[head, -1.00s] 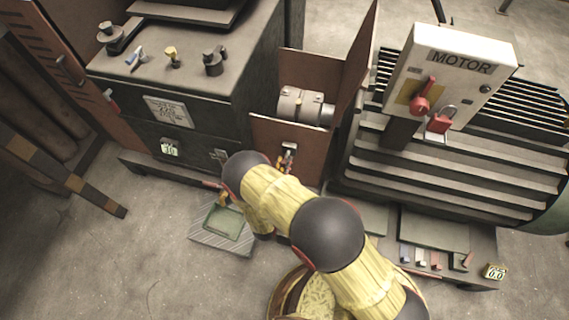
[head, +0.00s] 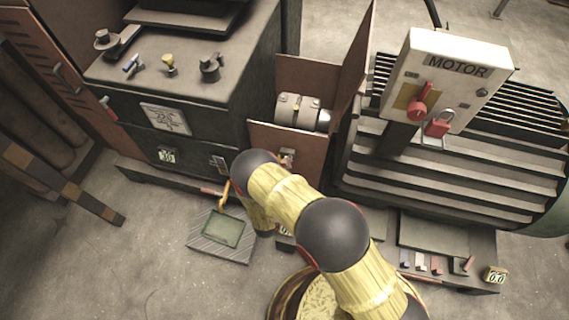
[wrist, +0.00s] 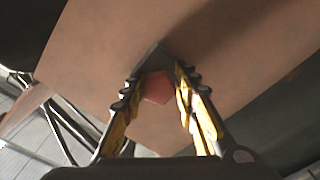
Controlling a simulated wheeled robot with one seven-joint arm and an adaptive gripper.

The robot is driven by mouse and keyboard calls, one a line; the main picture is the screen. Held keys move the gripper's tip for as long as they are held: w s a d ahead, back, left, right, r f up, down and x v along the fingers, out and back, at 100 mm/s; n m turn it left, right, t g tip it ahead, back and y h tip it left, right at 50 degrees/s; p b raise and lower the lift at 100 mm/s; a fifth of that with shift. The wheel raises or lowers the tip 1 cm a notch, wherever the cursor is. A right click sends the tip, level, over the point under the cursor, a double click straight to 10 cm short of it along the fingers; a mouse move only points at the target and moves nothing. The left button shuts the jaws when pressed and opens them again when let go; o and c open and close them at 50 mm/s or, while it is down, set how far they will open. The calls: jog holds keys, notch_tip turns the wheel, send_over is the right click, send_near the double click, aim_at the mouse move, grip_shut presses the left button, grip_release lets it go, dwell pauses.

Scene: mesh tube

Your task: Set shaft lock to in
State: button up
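In the wrist view a pinkish-red block (wrist: 157,90) sits against a dark bracket (wrist: 152,60) on a brown panel; it looks like the shaft lock's handle. My gripper (wrist: 160,84) is open, with one yellow-and-black finger on each side of the red block. Small gaps seem to show at its sides, but I cannot tell about contact. In the head view a small fitting (head: 287,153) shows on the brown guard panel (head: 262,138), below the grey shaft coupling (head: 298,110). My arm hides my gripper and the fitting's lower part there.
A dark control cabinet (head: 235,85) stands left of the guard. The finned motor (head: 450,180), with a white MOTOR box (head: 440,75), stands right. A tall brown guard plate (head: 348,75) rises beside the coupling. A tray (head: 215,238) lies on the floor left of my arm.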

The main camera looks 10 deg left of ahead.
jog(key=o, duration=0.3)
jog(key=shift+s, duration=0.1)
jog(key=s+a, duration=0.1)
jog(key=s, duration=1.1)
jog(key=shift+a, duration=0.3)
jog(key=shift+w, duration=0.1)
